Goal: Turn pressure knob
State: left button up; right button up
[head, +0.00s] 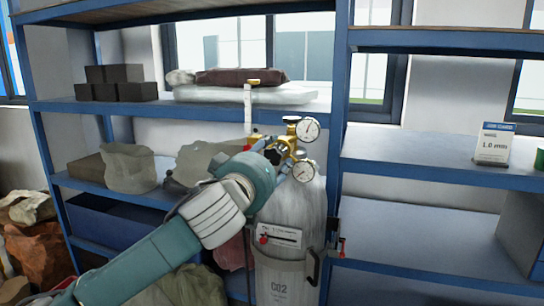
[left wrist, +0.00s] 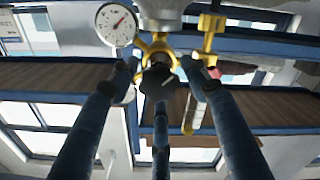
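The pressure knob (left wrist: 160,78) is black and sits on the brass regulator (head: 291,140) on top of a grey CO2 cylinder (head: 290,215). My left gripper (head: 275,152) is at the regulator in the head view and partly hides it. In the left wrist view the fingers of my left gripper (left wrist: 162,82) are spread around the knob, with visible gaps at its two sides. Whether the lower middle finger touches it, I cannot tell. My right gripper is not in view.
A blue shelf rack (head: 200,107) stands behind, with dark boxes (head: 118,83) and bags. A right shelf (head: 430,160) holds a white card (head: 494,143). A yellow fitting with a flow tube (head: 247,105) stands close left of the regulator. A strap bracket (head: 285,262) crosses the cylinder.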

pick_arm(q)
jog(key=c, duration=0.8)
